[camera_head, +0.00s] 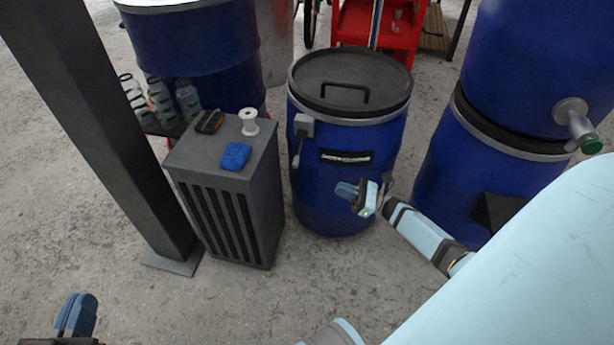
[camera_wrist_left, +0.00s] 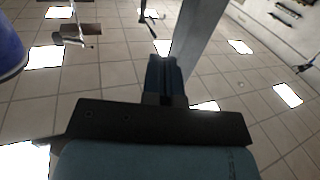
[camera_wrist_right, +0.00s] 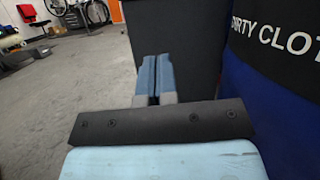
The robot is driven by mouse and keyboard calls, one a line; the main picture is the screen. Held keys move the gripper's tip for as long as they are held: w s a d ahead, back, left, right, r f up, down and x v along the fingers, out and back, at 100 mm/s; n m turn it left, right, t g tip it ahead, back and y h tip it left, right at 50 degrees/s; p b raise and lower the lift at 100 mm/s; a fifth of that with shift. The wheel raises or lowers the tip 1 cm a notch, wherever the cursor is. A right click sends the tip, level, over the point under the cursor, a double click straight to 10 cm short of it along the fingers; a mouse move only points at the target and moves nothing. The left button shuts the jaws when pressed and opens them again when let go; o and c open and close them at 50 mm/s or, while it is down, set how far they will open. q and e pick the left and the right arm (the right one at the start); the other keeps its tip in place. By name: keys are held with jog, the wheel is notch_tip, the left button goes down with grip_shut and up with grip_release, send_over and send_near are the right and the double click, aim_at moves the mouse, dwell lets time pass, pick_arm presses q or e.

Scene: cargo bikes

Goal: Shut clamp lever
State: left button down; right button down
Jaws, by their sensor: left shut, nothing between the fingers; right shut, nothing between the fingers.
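The clamp lever (camera_head: 297,152) hangs down from a grey clamp block (camera_head: 303,125) at the left of the blue drum's rim, so it stands away from the metal band. The blue drum (camera_head: 340,205) has a dark lid (camera_head: 350,80) with a handle and a black label. My right gripper (camera_head: 345,191) is shut and empty in front of the drum, below the label. Its closed fingers also show in the right wrist view (camera_wrist_right: 155,78). My left gripper (camera_head: 77,312) is shut and empty at the lower left, far from the drum. The left wrist view shows its closed fingers (camera_wrist_left: 164,76).
A dark cabinet (camera_head: 225,210) stands left of the drum, with a blue cloth (camera_head: 235,156), a white spool (camera_head: 248,121) and a small dark item (camera_head: 209,121) on top. A dark post (camera_head: 110,130) rises at left. Stacked blue drums (camera_head: 480,165) stand at right. Front floor is clear.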

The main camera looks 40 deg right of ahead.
aim_at(299, 150)
pick_arm(q)
jog(key=shift+d+f, duration=0.2)
pick_arm(e)
jog(key=shift+w+d+f+n+g+y, duration=0.15)
jog(key=shift+d+f+n+g+y, duration=0.15)
jog(key=shift+d+f+n, duration=0.45)
jog(key=shift+a+r, duration=0.15)
jog(key=shift+a, duration=0.1)
pick_arm(q)
jog(key=shift+w+a+r+m+t+h+b, duration=0.25)
jog(key=shift+m+b, duration=0.2)
jog(key=shift+b, duration=0.3)
jog(key=shift+w+a+r+m+t+h+b, duration=0.15)
jog(key=shift+w+m+t+b, duration=0.2)
jog(key=shift+b, duration=0.35)
pick_arm(e)
jog(key=s+r+x, duration=0.1)
jog(key=r+x, duration=0.1)
jog(key=x, duration=1)
jog(key=shift+w+r, duration=0.3)
jog(key=shift+r, duration=0.15)
pick_arm(q)
jog(key=shift+f, duration=0.15)
pick_arm(e)
jog(key=shift+a, duration=0.15)
